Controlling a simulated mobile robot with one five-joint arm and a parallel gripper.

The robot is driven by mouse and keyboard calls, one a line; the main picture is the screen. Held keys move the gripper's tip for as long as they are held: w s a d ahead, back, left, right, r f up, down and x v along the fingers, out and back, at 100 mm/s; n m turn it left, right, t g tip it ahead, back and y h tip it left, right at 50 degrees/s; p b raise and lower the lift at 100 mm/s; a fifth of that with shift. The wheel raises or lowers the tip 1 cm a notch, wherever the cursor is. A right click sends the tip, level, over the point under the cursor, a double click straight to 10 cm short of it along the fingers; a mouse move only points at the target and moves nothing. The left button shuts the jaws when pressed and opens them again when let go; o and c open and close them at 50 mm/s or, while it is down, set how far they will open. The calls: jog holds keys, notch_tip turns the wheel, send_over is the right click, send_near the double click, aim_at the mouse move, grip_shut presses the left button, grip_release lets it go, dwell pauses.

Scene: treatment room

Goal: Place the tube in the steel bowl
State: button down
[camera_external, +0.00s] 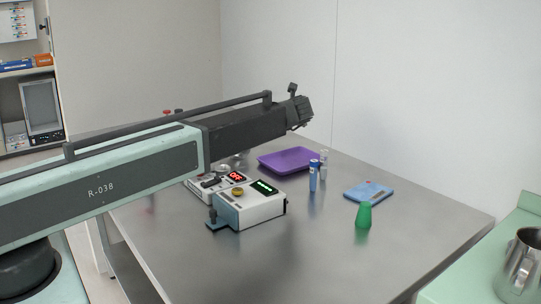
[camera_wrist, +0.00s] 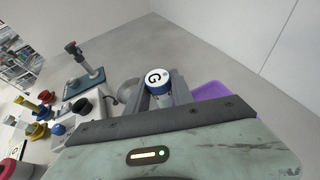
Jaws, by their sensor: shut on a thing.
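In the wrist view, my gripper (camera_wrist: 161,92) is shut on a tube (camera_wrist: 157,79) with a round blue-and-white top marked G. The jaws stand on either side of it and hide much of its body. The bowl (camera_external: 226,167) is mostly hidden behind the devices and arm.
Two white devices with lit displays (camera_external: 262,206) stand near the table's middle. A purple tray (camera_external: 288,160) lies behind, with a blue tube (camera_external: 313,177) and a clear tube (camera_external: 324,164) upright nearby. A blue box (camera_external: 368,191) and green cup (camera_external: 364,215) are at right. The front right is clear.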

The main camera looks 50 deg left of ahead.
jog(key=s+a+r+n+g+p, duration=0.1)
jog(key=s+a, duration=0.2)
jog(key=a, duration=0.4)
jog(key=s+a+r+n+g+p, duration=0.1)
jog(key=s+a, duration=0.2)
jog(key=a, duration=0.5)
jog(key=shift+y, duration=0.3)
jog(key=f+b, duration=0.3)
jog(key=b, duration=0.1)
jog(key=f+b, duration=0.3)
jog(key=f, duration=0.1)
jog(key=f+b, duration=0.4)
jog(key=shift+w+d+b, duration=0.15)
jog(key=shift+w+b, duration=0.1)
jog(key=shift+b, duration=0.05)
jog(key=c, duration=1)
grip_release()
